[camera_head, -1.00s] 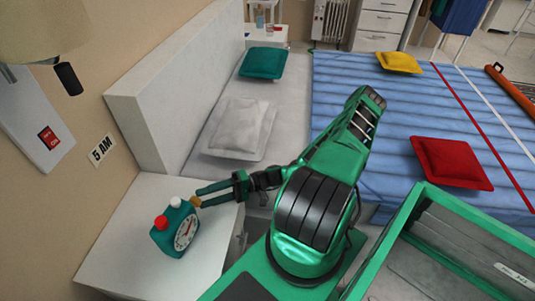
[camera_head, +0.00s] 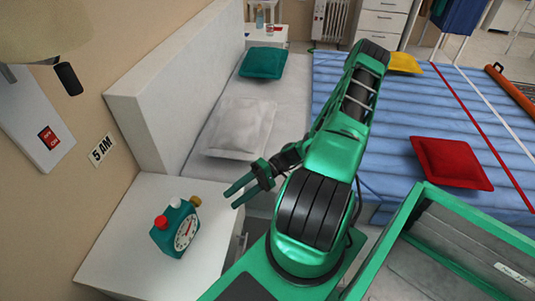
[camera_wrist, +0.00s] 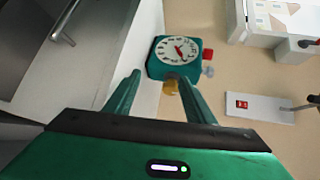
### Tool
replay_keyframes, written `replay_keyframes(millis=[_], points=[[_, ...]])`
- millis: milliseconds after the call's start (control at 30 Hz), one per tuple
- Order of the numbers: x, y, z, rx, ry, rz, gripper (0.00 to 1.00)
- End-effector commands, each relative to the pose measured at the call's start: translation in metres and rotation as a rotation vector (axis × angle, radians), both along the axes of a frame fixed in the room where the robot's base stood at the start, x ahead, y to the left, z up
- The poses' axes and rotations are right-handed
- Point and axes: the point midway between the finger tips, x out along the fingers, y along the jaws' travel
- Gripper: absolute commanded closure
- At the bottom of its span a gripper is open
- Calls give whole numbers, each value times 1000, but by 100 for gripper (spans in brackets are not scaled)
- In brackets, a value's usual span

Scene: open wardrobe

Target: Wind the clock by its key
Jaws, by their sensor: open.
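A teal clock (camera_head: 175,231) with a white dial stands on the white nightstand, a red knob and a white knob on its top. Its gold key (camera_head: 195,201) sticks out from the clock's side facing my gripper. My gripper (camera_head: 231,195) is open and empty, to the right of the key and apart from it. In the wrist view the clock (camera_wrist: 176,58) shows beyond the fingers, and the gold key (camera_wrist: 171,87) lies between the lines of the two open fingertips (camera_wrist: 160,78), farther off.
The nightstand (camera_head: 125,250) has bare top around the clock. A green-rimmed tray (camera_head: 430,195) is at right.

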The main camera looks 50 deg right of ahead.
Motion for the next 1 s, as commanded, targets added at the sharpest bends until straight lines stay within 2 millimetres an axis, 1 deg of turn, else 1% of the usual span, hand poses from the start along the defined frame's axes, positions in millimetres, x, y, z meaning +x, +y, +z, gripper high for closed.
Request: replay_keyframes(millis=[467, 767, 1000], points=[[-25, -18, 14, -187, 145, 137, 51], [-36, -33, 29, -308, 227, 200, 51], [-43, -44, 44, -408, 285, 236, 51]])
